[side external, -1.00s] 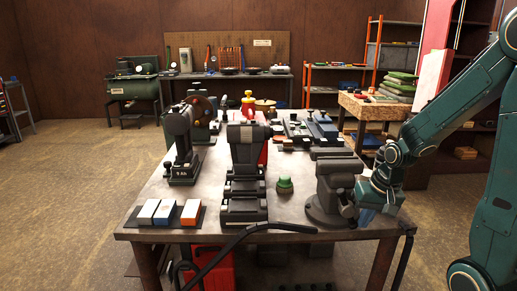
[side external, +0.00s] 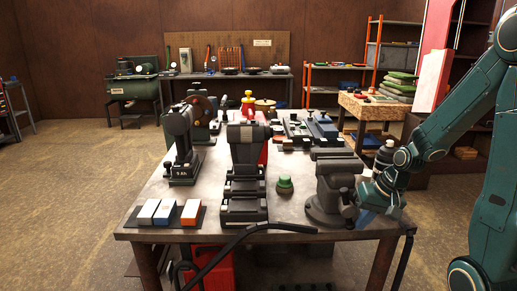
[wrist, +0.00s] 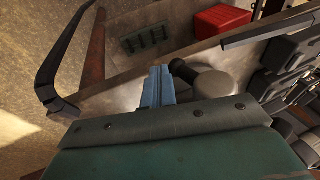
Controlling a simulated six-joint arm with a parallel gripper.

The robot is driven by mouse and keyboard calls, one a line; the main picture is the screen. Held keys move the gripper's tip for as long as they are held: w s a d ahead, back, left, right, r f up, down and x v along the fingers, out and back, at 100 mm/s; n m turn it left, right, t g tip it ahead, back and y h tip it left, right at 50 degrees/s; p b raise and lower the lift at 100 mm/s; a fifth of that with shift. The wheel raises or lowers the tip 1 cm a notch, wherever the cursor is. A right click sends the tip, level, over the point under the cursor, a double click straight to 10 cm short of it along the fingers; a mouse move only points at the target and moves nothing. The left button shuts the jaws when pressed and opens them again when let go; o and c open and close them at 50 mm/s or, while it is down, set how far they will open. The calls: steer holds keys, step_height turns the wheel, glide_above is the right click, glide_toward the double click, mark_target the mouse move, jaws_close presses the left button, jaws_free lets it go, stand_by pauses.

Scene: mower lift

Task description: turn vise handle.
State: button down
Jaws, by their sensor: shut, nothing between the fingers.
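The dark grey vise (side external: 328,192) stands on the front right of the metal workbench. Its handle (side external: 348,204) shows as a small dark part at the vise's right side, partly lost against my gripper. My gripper (side external: 364,216) is just right of the vise, low over the bench's front edge, with its blue fingers pointing down. In the wrist view the blue fingers (wrist: 157,84) are together and empty. Right beside them is a dark rounded knob (wrist: 180,67) in front of a grey round vise part (wrist: 212,84). I cannot tell whether the fingers touch the knob.
A green knobbed object (side external: 285,185) stands left of the vise. Coloured blocks (side external: 170,212) lie at the front left.

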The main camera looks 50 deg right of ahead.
steer(key=shift+r, duration=0.1)
steer(key=v, duration=1.3)
steer(key=shift+r, duration=0.3)
steer(key=c, duration=0.9)
jaws_free()
steer(key=shift+d, duration=0.15)
steer(key=shift+c, duration=0.2)
steer(key=shift+o, duration=0.3)
steer(key=shift+w+d+r+n+g+h, duration=0.15)
steer(key=shift+w+d+n+g+h, duration=0.15)
steer(key=shift+w+n+g, duration=0.5)
steer(key=w+a+r+n+g+h, duration=0.1)
steer(key=w+a, duration=0.1)
steer(key=w+a+r+n+g, duration=0.1)
steer(key=w+a+r+n, duration=0.1)
steer(key=w+a+r+n+h, duration=0.1)
steer(key=w+a+n, duration=0.1)
steer(key=w, duration=0.1)
steer(key=shift+w+a+r+g+h, duration=0.1)
steer(key=shift+a+r+g+h, duration=0.1)
steer(key=shift+r+g+h, duration=0.15)
steer(key=shift+w+a+r+n, duration=0.1)
steer(key=shift+a+r+n, duration=0.1)
steer(key=shift+a, duration=0.15)
steer(key=shift+w+a+r+n, duration=0.1)
steer(key=shift+a+n, duration=0.1)
steer(key=shift+a, duration=0.15)
steer(key=shift+f, duration=0.2)
